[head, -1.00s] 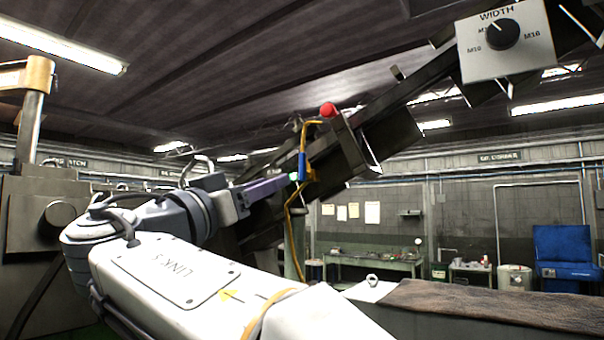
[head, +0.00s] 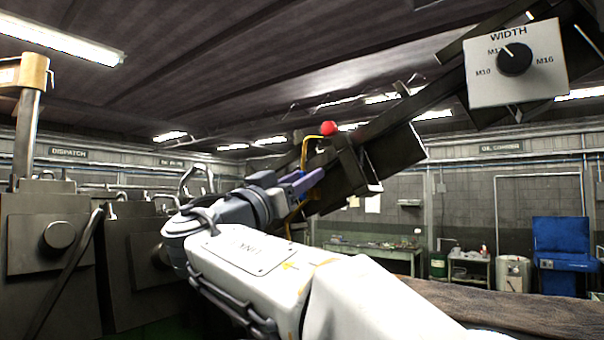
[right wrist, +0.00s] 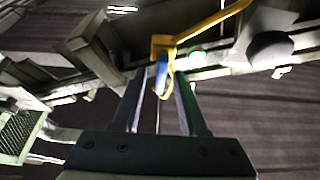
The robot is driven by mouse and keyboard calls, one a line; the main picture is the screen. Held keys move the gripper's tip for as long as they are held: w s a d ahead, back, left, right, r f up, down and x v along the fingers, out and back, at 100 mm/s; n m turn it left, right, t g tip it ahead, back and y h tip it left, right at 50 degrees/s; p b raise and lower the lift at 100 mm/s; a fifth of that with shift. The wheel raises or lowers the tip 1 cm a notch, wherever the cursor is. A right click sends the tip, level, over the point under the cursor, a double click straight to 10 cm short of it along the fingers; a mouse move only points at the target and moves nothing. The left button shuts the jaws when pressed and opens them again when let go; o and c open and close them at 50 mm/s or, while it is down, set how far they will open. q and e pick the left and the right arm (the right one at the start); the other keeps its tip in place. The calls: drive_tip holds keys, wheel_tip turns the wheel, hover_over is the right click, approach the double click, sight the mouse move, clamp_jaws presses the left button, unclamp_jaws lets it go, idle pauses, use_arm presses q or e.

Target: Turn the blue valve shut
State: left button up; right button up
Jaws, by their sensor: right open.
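The blue valve handle (right wrist: 161,77) hangs from a yellow pipe (right wrist: 205,28) in the right wrist view. It shows between the two fingers of my right gripper (right wrist: 160,85), near their tips. The fingers are apart, and I cannot tell whether either touches the handle. In the head view my right gripper (head: 308,182) reaches up to the yellow pipe (head: 307,150), below a red ball knob (head: 329,128). There the fingers cover most of the blue handle. My left gripper is not in view.
A dark sloping rail (head: 415,105) runs behind the valve up to a WIDTH dial panel (head: 540,85). Dark machine blocks (head: 50,260) stand at the left. A brown surface (head: 520,310) lies at lower right. A bench (head: 375,253) and blue cabinet (head: 563,255) stand far back.

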clamp_jaws()
drive_tip(key=shift+a+f+n+y+b, duration=0.1)
drive_tip(key=shift+f+n+y+b, duration=0.15)
drive_tip(key=shift+n+b, duration=0.6)
drive_tip(key=shift+w+a+n+t+y+b, duration=0.2)
drive_tip(key=shift+n+y+b, duration=0.45)
drive_tip(key=shift+n, duration=0.75)
drive_tip(key=shift+w+a+n+t+y+b, duration=0.15)
drive_tip(key=shift+n+t+y+b, duration=0.2)
drive_tip(key=shift+n+y+b, duration=0.7)
drive_tip(key=shift+w+a+n+t+y+b, duration=0.2)
drive_tip(key=shift+n+y, duration=0.25)
drive_tip(key=shift+n, duration=1.25)
drive_tip(key=shift+s, duration=0.1)
